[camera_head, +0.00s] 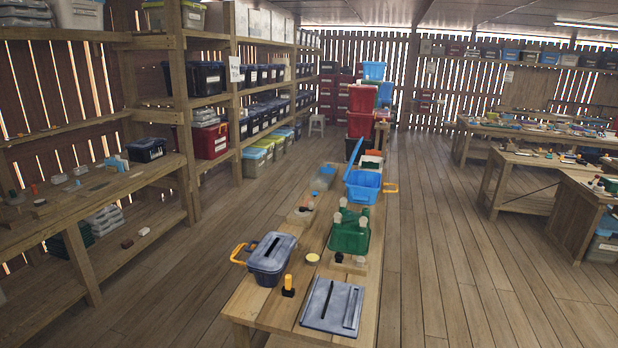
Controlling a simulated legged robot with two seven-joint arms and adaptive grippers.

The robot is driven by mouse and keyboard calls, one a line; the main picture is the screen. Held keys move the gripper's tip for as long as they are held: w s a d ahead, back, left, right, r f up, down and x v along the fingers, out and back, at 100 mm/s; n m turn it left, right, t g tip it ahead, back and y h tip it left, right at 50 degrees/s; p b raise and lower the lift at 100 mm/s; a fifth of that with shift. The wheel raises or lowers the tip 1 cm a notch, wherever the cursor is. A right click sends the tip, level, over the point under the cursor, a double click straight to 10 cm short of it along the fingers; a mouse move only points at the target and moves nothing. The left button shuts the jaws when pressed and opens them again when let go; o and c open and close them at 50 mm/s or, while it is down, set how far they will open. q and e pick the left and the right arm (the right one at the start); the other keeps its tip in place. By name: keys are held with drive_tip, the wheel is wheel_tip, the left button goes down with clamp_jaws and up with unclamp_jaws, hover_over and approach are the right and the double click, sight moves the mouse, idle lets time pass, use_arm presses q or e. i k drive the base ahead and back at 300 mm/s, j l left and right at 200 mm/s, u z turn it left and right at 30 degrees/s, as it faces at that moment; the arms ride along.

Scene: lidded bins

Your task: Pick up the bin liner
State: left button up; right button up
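Nothing in the head view is plainly a bin liner, and I cannot tell which object it is. A long wooden table (262,305) holds several bins. A grey-blue bin (270,262) with a dark slot in its top and an orange handle stands at the near left. A flat grey panel (333,305) with dark slots lies at the near right. Behind it is a green bin (350,238) with pale rounded knobs around it. Farther back stands an open blue bin (362,187) with a raised lid and an orange handle. Neither of my grippers is in view.
A small yellow-and-black object (288,285) stands between the grey-blue bin and the panel. A yellow round piece (313,257) lies behind it. Wooden shelves (180,90) with bins line the left. More tables (535,160) stand right. Open floor (450,260) lies right of the long table.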

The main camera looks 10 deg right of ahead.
sight(367, 157)
drive_tip(key=i+l+z, duration=0.25)
drive_tip(key=l+z, duration=0.2)
drive_tip(key=l, duration=0.2)
drive_tip(key=i+l+z, duration=0.35)
drive_tip(key=l+z, duration=0.15)
drive_tip(key=i+l+z, duration=0.55)
drive_tip(key=i, duration=0.35)
drive_tip(key=i+l+z, duration=0.1)
drive_tip(key=i+l, duration=0.2)
drive_tip(key=i+j+u, duration=0.1)
drive_tip(key=i+u, duration=0.25)
drive_tip(key=i, duration=0.5)
drive_tip(key=i+l+u, duration=0.15)
drive_tip(key=i+u, duration=0.25)
drive_tip(key=i, duration=0.45)
drive_tip(key=i+l+u, duration=0.1)
drive_tip(key=i, duration=2)
